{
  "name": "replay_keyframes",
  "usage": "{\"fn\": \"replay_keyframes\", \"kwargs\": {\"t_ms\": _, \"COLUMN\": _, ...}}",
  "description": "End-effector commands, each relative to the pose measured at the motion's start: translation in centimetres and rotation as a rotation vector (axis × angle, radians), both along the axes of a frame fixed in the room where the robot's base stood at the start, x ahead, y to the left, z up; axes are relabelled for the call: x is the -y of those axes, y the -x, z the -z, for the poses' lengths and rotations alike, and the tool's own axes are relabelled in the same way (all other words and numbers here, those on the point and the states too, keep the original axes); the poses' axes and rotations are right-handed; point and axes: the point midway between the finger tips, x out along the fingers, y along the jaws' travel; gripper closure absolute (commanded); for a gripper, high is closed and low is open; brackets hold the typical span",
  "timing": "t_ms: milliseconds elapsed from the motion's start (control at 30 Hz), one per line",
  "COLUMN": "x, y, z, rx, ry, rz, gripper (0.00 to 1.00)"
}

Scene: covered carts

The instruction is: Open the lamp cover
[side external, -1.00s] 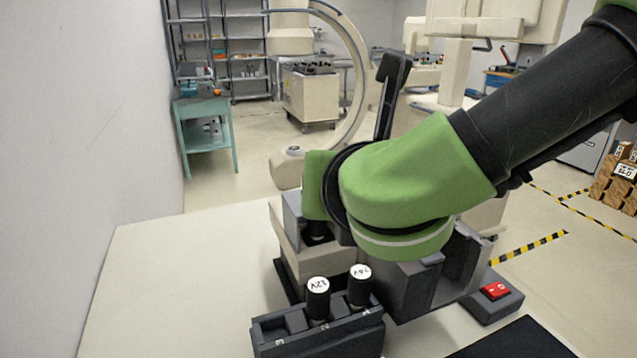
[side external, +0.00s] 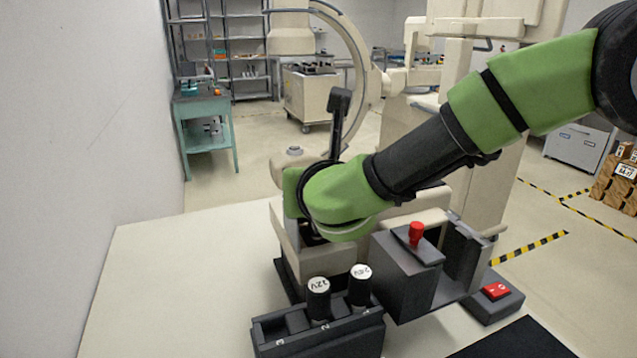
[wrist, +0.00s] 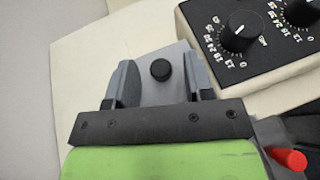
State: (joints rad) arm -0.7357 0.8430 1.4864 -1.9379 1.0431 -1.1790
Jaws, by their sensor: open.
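In the wrist view my gripper (wrist: 159,62) is open, with one finger on each side of a round black knob (wrist: 160,71). The knob stands on a grey plate (wrist: 178,92) that looks like a cover on the cream housing (wrist: 88,52). I see no finger closed on the knob. In the side view my green wrist hides the fingers and most of this plate. A dark grey box (side external: 402,278) with a red knob (side external: 416,232) on its lid stands to the right. The red knob (wrist: 290,158) also shows in the wrist view. Which part is the lamp cover is not labelled.
A dark rack (side external: 325,340) in front holds a 12V lamp (side external: 318,300) and a 24V lamp (side external: 360,287). A red switch (side external: 495,291) sits at the right. A black dial panel (wrist: 265,45) lies beside the plate. The left tabletop (side external: 165,285) is clear.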

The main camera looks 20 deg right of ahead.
Motion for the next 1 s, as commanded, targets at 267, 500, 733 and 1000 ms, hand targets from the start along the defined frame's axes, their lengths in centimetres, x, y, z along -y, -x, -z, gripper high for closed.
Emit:
{"fn": "replay_keyframes", "kwargs": {"t_ms": 267, "x": 0.0, "y": 0.0, "z": 0.0, "rx": 0.000, "ry": 0.000, "rz": 0.000, "gripper": 0.84}}
{"fn": "replay_keyframes", "kwargs": {"t_ms": 500, "x": 0.0, "y": 0.0, "z": 0.0, "rx": 0.000, "ry": -0.001, "rz": 0.001, "gripper": 1.00}}
{"fn": "replay_keyframes", "kwargs": {"t_ms": 733, "x": 0.0, "y": -2.6, "z": 0.0, "rx": 0.001, "ry": -0.002, "rz": 0.004, "gripper": 1.00}}
{"fn": "replay_keyframes", "kwargs": {"t_ms": 1000, "x": -0.1, "y": -6.4, "z": 0.1, "rx": 0.000, "ry": -0.003, "rz": 0.004, "gripper": 1.00}}
